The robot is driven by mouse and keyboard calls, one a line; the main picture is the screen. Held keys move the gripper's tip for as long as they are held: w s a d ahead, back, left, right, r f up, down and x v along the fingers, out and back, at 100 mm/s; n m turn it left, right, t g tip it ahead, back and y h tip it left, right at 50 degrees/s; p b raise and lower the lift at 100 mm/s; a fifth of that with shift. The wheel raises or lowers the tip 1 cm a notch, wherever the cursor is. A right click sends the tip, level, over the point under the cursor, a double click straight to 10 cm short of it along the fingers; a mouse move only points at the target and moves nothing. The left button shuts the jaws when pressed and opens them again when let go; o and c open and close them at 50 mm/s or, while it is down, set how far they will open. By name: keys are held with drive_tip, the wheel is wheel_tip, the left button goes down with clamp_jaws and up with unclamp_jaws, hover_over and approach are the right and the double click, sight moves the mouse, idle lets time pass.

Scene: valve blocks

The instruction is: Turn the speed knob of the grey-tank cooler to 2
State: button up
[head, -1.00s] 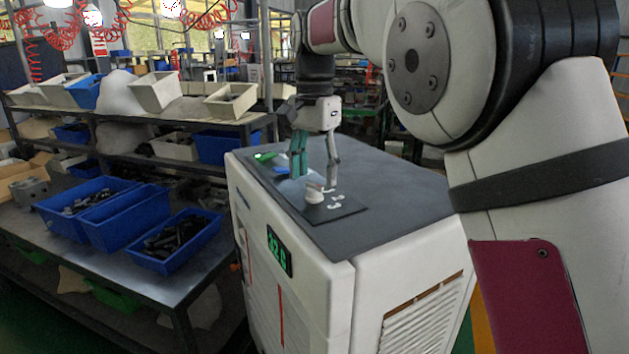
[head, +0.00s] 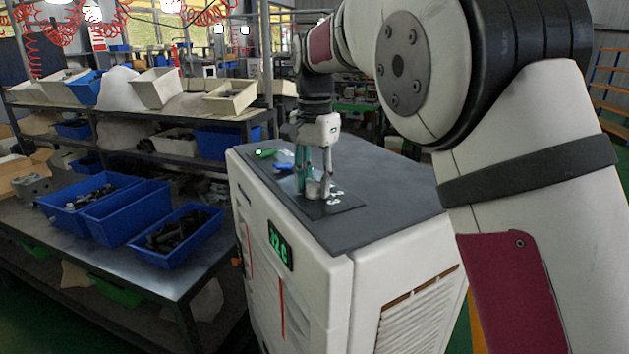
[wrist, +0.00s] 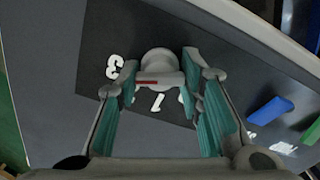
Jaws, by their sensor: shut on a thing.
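The cooler (head: 300,285) is a white cabinet with a dark grey top and a lit green display on its front. Its pale round speed knob (head: 313,189) stands on a dark panel near the front edge. In the wrist view the knob (wrist: 160,64) has a red mark on its near side, and white numerals lie around it. The 3 is at the left and the 1 at the near side; others are partly hidden by the fingers. My gripper (head: 315,187) points down, shut on the knob with one finger at each side.
A green piece (head: 265,153) and a blue piece (head: 285,167) lie beyond the knob on the cooler top. A metal table with blue bins (head: 175,238) stands close to the left. The right part of the cooler top (head: 390,185) is clear.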

drive_tip(key=shift+n, duration=0.3)
drive_tip(key=n+b, duration=0.2)
drive_tip(key=n, duration=0.1)
drive_tip(key=shift+w+n, duration=0.1)
drive_tip(key=shift+n, duration=0.2)
drive_tip(key=n+b, duration=0.1)
drive_tip(key=n, duration=0.3)
drive_tip(key=shift+n, duration=0.3)
drive_tip(key=n+b, duration=0.1)
drive_tip(key=n, duration=0.3)
drive_tip(key=shift+n, duration=0.3)
drive_tip(key=shift+a+n+b, duration=0.1)
drive_tip(key=shift+n+b, duration=0.5)
drive_tip(key=shift+n, duration=1.5)
drive_tip(key=o, duration=1.2)
drive_tip(key=shift+r, duration=0.15)
